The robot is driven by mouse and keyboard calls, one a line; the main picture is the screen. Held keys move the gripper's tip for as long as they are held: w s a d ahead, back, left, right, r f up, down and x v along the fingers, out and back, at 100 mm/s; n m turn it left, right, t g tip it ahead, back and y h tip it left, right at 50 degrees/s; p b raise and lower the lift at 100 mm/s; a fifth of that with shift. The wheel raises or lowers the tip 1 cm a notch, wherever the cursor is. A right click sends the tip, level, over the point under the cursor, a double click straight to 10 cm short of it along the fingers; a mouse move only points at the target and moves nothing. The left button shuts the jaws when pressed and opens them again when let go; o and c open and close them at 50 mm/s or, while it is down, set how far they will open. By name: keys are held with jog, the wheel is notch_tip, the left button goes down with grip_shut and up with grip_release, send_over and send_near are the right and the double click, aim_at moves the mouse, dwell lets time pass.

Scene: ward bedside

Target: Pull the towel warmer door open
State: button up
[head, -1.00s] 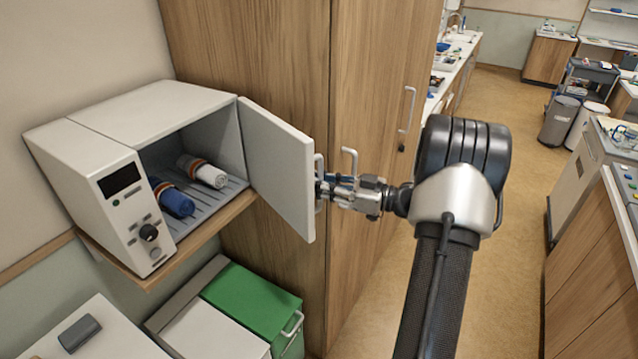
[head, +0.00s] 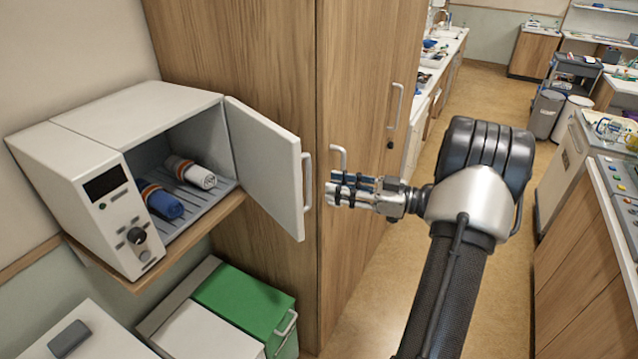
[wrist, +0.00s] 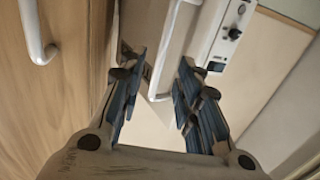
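The towel warmer (head: 130,110) is a white box on a wooden shelf at the left of the head view. Its door (head: 265,165) stands wide open, swung out to the right, with a pale bar handle (head: 307,182) on its outer face. My gripper (head: 334,193) is just right of the handle, apart from it. In the wrist view my gripper (wrist: 160,88) has its blue-padded fingers spread with nothing held between them. The warmer's control panel (wrist: 235,22) shows beyond the fingers there.
A blue rolled towel (head: 164,203) and a white one (head: 196,176) lie inside the warmer. A tall wooden cabinet (head: 285,60) stands close behind the door. A green-lidded bin (head: 240,298) is below. Open floor (head: 485,125) lies to the right.

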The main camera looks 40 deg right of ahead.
jog(key=v, duration=0.4)
jog(key=shift+s+d, duration=0.1)
jog(key=shift+s, duration=0.1)
dwell(0.3)
